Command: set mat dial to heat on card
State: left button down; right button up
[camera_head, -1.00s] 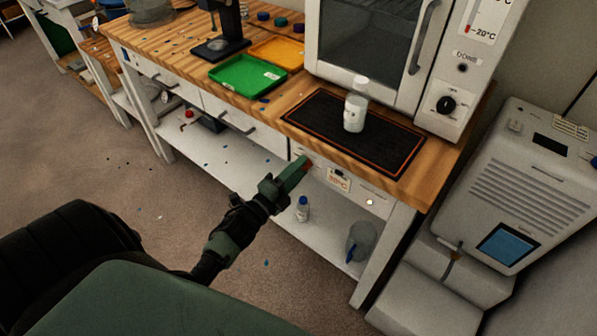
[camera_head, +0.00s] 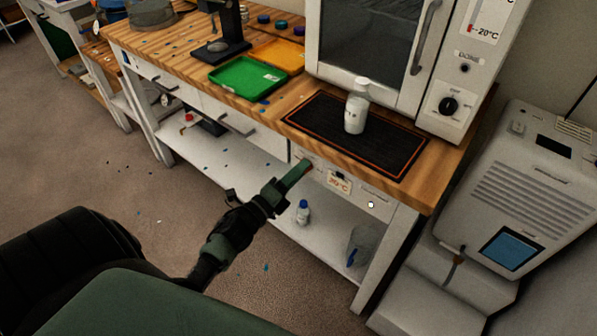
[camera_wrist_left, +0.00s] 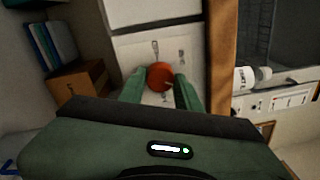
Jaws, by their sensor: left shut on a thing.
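The mat (camera_head: 310,108) is a black pad with an orange border on the wooden bench, and a white-capped bottle (camera_head: 355,108) stands on it. The mat's dial (camera_wrist_left: 160,76) is a round orange-red knob on the bench's white front panel. My left gripper (camera_head: 298,174) reaches up to that panel and is shut on the dial, one green finger on each side in the left wrist view. The dial's pointer and setting cannot be read. A small card (camera_head: 339,182) with a temperature, seemingly 30°C, sits on the panel right of the gripper. My right gripper is not in view.
A white oven (camera_head: 462,110) stands behind the mat. Green (camera_head: 247,76) and orange (camera_head: 277,55) trays lie left on the bench. A small bottle (camera_head: 303,212) and a clear jug (camera_head: 358,246) stand on the lower shelf. A grey machine (camera_head: 530,190) stands at right.

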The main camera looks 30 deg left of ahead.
pick_arm(q)
jog(key=c, duration=1)
grip_release()
jog(key=shift+s, duration=0.1)
jog(key=s, duration=0.7)
jog(key=shift+s+a+f, duration=0.25)
jog(key=shift+s+a, duration=0.05)
jog(key=shift+a, duration=0.1)
